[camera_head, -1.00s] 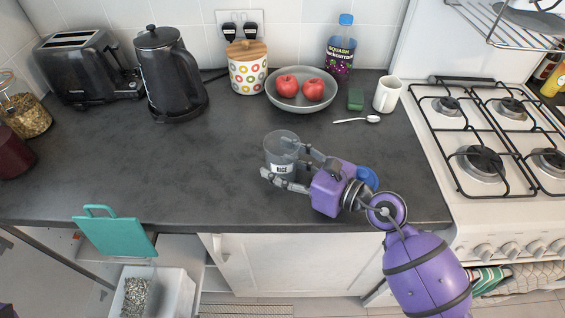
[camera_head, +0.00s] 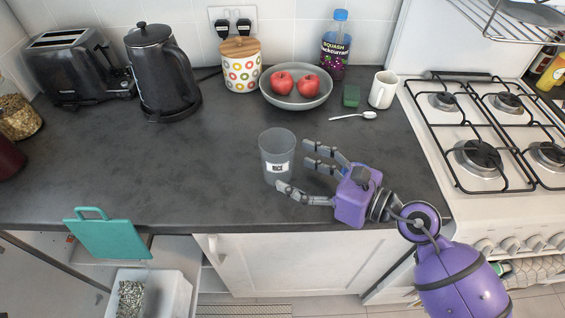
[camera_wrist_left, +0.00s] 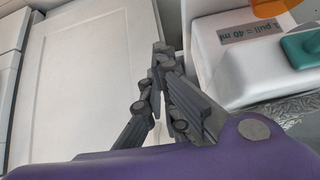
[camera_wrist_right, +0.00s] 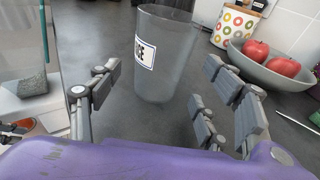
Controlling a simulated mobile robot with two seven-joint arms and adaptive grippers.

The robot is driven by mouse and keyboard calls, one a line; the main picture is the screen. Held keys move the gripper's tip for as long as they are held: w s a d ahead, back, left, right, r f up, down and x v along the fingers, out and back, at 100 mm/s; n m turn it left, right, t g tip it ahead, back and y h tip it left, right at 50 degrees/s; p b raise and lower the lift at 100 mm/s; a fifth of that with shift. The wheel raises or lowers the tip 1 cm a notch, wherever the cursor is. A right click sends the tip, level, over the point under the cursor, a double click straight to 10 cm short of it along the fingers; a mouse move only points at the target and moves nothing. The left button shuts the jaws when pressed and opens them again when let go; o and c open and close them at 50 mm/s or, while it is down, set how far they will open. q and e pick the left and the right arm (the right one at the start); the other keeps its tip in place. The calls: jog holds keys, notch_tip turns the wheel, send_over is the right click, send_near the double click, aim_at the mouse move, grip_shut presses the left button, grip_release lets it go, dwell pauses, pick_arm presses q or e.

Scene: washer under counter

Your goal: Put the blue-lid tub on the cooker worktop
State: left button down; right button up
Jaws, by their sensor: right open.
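A clear tub with a white RICE label (camera_head: 278,158) stands upright on the dark counter. It has no lid on it, and no blue lid shows clearly now. My right gripper (camera_head: 296,168) is open to the right of the tub, its fingers pointing toward it. In the right wrist view the tub (camera_wrist_right: 163,60) stands ahead between the spread fingers. The white cooker worktop (camera_head: 480,210) with black pan grates is at the right. My left gripper (camera_wrist_left: 160,60) shows only in its wrist view, its fingers together and empty, near a white cabinet door.
A fruit bowl (camera_head: 296,98), green sponge (camera_head: 351,96), spoon (camera_head: 354,116) and white mug (camera_head: 383,90) stand behind. A kettle (camera_head: 162,75) and toaster (camera_head: 80,68) are back left. The left-centre counter is clear. A wire rack (camera_head: 500,25) hangs above the cooker.

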jog(key=b+v, duration=0.1)
jog(key=v, duration=0.4)
jog(key=shift+f, duration=0.15)
jog(key=shift+s+d+r, duration=0.3)
jog(key=shift+s+d, duration=0.1)
jog(key=shift+d, duration=0.15)
dwell(0.5)
